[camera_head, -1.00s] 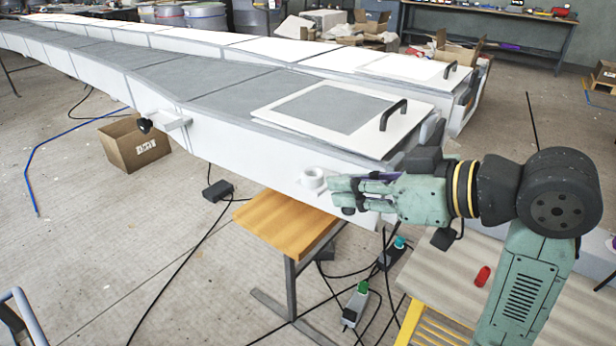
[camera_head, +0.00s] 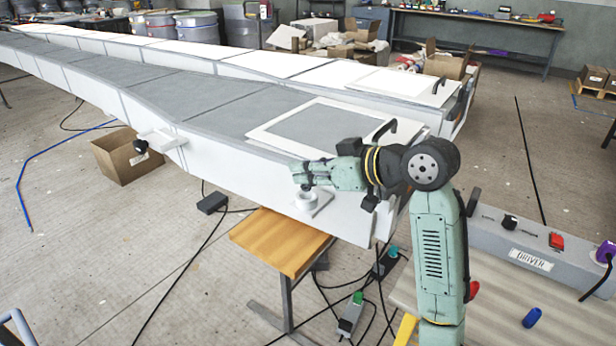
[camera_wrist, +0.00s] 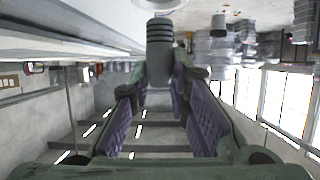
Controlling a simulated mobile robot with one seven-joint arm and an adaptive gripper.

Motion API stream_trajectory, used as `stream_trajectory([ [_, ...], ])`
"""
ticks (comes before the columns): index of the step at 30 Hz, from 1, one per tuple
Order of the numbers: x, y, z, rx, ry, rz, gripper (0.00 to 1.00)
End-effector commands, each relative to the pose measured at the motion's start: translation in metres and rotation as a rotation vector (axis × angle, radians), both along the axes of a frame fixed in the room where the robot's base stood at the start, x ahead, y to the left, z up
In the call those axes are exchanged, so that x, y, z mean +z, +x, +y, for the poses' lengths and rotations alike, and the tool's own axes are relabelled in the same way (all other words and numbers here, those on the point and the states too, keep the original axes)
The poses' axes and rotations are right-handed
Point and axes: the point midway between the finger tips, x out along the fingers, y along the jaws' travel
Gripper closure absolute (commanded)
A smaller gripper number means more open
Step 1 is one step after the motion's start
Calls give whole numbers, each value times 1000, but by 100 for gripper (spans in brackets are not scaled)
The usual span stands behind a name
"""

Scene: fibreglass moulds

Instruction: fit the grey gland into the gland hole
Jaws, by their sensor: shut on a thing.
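My gripper (camera_head: 300,176) is shut on the grey gland (camera_wrist: 160,52), a ribbed cylinder held between the purple-padded fingers in the wrist view. In the head view the gland is too small to make out clearly. A white round collar (camera_head: 307,200) on a square plate stands on the near side wall of the mould (camera_head: 265,185). My gripper is just above this collar. In the wrist view a pale ring (camera_wrist: 160,4) shows at the top edge, just beyond the gland's far end. I cannot tell whether they touch. The hole itself is not clearly visible.
A wooden-topped stand (camera_head: 275,240) is below the mould's end. A grey box marked DRIVER (camera_head: 530,262) and a blue cylinder (camera_head: 532,317) are on the bench at right. Cables lie on the floor.

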Motion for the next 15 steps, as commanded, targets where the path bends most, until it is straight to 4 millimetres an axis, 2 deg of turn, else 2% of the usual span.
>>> stream_trajectory([
  [6, -27, -1, -1, -1, 4, 3, 99],
  [15, -31, -1, 0, 0, 1, 0, 99],
])
